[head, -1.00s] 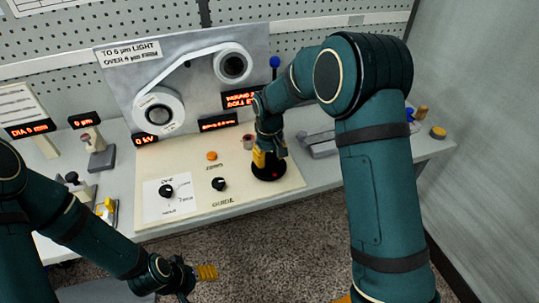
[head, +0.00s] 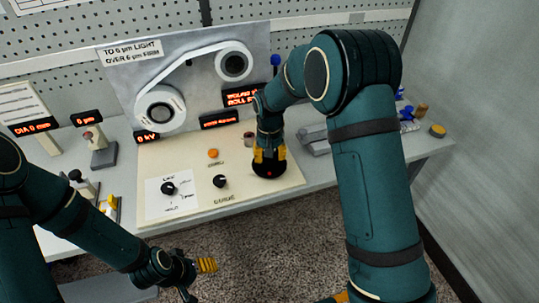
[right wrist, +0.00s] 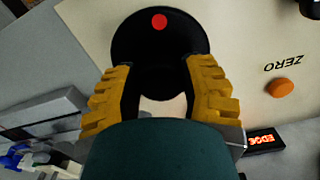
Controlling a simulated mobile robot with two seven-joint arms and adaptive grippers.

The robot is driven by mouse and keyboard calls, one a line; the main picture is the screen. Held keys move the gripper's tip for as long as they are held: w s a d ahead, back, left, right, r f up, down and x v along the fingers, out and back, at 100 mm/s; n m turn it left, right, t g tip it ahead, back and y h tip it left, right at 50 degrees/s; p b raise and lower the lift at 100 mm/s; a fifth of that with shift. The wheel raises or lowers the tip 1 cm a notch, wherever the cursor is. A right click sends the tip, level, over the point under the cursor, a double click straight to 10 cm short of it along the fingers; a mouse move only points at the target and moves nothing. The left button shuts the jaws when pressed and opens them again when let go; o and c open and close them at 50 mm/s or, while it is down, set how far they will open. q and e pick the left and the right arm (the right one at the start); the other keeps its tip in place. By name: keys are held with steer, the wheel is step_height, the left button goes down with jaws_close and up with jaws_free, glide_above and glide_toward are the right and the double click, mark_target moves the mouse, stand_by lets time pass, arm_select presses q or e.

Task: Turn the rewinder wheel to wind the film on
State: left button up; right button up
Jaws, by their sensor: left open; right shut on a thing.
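The rewinder wheel is a black disc (head: 268,173) with a red dot, at the right end of the cream panel. In the right wrist view the wheel (right wrist: 160,45) lies between and beyond the yellow fingers. My right gripper (head: 270,156) points down at it and is shut on it; the exact contact is partly hidden. The white film (head: 185,62) runs from the lower left roll (head: 150,107) to the upper right roll (head: 221,65) on the grey plate. My left gripper (head: 199,274) is open and empty in front of the bench, over the floor.
An orange button (head: 213,153) and two black knobs (head: 168,188) (head: 220,181) sit left of the wheel. Red-lit displays (head: 219,120) stand behind it. Small gauges (head: 103,150) stand at the left. Grey blocks (head: 314,138) lie at the right.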

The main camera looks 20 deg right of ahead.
steer(key=shift+s+f, duration=0.1)
steer(key=shift+f, duration=0.05)
steer(key=o, duration=1.2)
steer(key=shift+r, duration=0.6)
step_height(320, 180, up, 11)
